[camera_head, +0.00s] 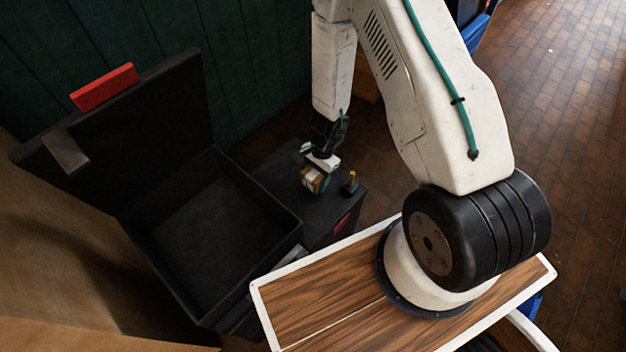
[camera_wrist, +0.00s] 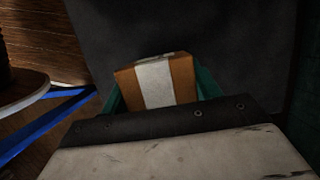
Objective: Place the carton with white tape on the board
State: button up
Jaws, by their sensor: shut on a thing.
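The carton with white tape (camera_head: 313,181) is a small orange-brown box, held in my gripper (camera_head: 321,167) above a black surface. In the wrist view the carton (camera_wrist: 183,77) shows a broad white band down its near face. Green fingers (camera_wrist: 158,92) stand at either side of it, shut on it. My gripper's black body hides the carton's lower part. Whether the carton touches the black surface below is not clear. I cannot make out a separate board.
A large open black case (camera_head: 215,235), with a red latch (camera_head: 104,87) on its raised lid, stands at left. A black box (camera_head: 335,205) sits under my gripper; a small yellow-topped item (camera_head: 351,182) stands on it, right of the carton. Brick floor (camera_head: 570,110) is clear at right.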

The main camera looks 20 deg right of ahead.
jog(key=shift+w+d+f, duration=0.15)
jog(key=shift+w, duration=0.6)
jog(key=shift+f, duration=1.7)
jog(key=shift+s+f, duration=0.1)
jog(key=shift+f, duration=0.05)
jog(key=o, duration=1.2)
